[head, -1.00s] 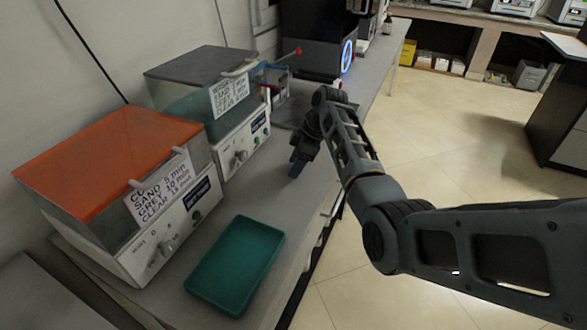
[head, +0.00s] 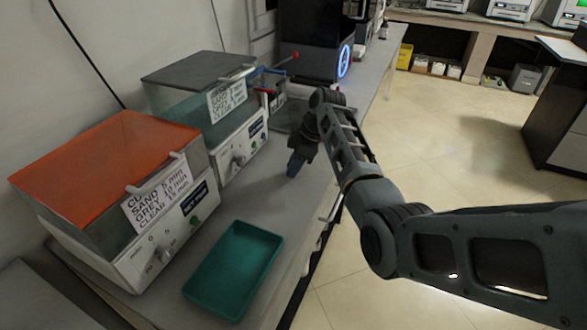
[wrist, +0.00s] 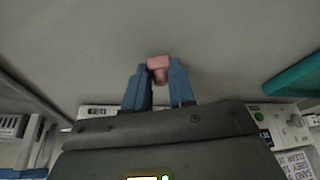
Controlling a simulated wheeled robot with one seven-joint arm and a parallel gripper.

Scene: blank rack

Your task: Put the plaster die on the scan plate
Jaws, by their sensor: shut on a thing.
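In the wrist view my gripper (wrist: 158,82) is shut on a small pink piece, the plaster die (wrist: 158,65), held between the fingertips. The die cannot be made out in the head view. I cannot pick out the scan plate in either view.
An orange-lidded machine (head: 110,165) and a grey-lidded machine (head: 200,80) stand along the wall. A green tray (head: 232,270) lies on the near bench (head: 255,205). A black device (head: 315,40) with a blue ring stands farther back. Floor is open at right.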

